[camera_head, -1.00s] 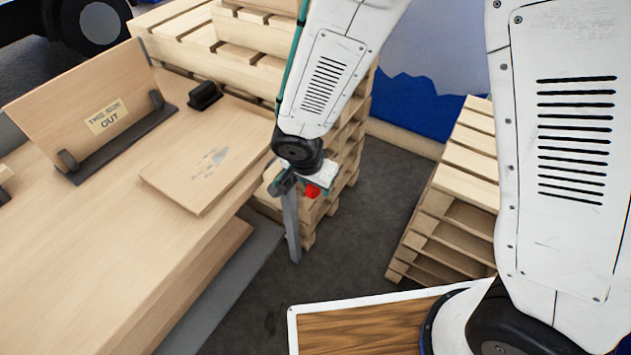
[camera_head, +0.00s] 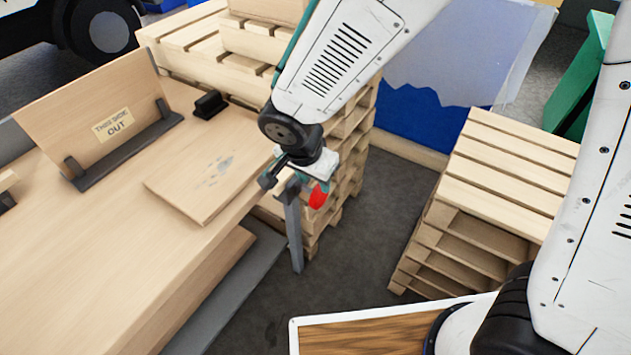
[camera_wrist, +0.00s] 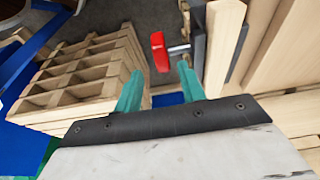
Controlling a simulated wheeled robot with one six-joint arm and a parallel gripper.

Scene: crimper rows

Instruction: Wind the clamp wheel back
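The red clamp wheel (camera_head: 318,195) shows at the bench's end in the head view, just below and right of my wrist. In the wrist view the wheel (camera_wrist: 160,51) appears edge-on, ahead of my gripper (camera_wrist: 160,72) and between the lines of its two teal fingers. The fingers are spread, with nothing held; a gap seems to remain between tips and wheel. A metal part of the clamp (camera_wrist: 181,49) shows right of the wheel. In the head view my wrist hides most of the clamp and the fingers.
The wooden bench (camera_head: 90,250) fills the left, with a loose board (camera_head: 205,180) and an upright labelled board (camera_head: 95,110). A grey leg (camera_head: 293,235) stands under its end. Pallet stacks stand behind (camera_head: 355,150) and right (camera_head: 480,200). Dark floor lies between.

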